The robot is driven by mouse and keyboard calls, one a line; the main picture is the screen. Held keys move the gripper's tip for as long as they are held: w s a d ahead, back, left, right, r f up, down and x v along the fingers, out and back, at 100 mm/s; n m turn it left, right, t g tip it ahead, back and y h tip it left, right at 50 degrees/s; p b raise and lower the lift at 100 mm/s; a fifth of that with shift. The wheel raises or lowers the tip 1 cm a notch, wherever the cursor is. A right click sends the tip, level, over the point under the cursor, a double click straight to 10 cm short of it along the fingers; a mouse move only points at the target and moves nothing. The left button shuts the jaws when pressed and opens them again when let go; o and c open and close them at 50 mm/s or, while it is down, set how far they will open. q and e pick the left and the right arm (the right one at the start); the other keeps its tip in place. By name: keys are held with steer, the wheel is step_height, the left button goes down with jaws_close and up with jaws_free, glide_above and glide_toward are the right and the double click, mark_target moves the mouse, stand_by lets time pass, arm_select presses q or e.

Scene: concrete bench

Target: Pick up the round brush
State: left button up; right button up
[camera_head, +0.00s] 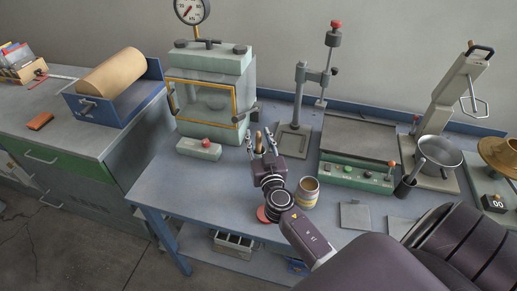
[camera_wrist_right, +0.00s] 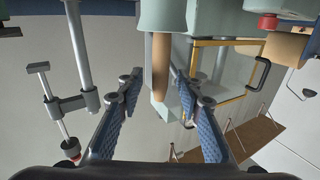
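The brown wooden handle of what looks like the round brush (camera_head: 258,141) shows at my right gripper's fingertips in the head view. In the right wrist view the handle (camera_wrist_right: 160,65) lies in the gap between the two blue-padded fingers, with space on both sides. I cannot tell how far it reaches between the fingertips. Its bristles are not clearly visible. My right gripper (camera_head: 262,145) is open, above the bench in front of the green press; its fingers also show in the right wrist view (camera_wrist_right: 157,76). My left gripper is in neither view.
A green press (camera_head: 210,60) with a yellow-framed window stands behind the gripper. A striped cup (camera_head: 307,193) stands right of my wrist. A grey stand (camera_head: 294,139) and a green-based plate device (camera_head: 355,177) are close by. The bench's front left is clear.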

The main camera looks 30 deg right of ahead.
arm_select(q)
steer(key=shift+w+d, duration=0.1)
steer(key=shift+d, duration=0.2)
arm_select(e)
steer(key=shift+c, duration=0.5)
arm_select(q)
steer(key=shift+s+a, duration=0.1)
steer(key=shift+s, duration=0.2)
arm_select(e)
jaws_close()
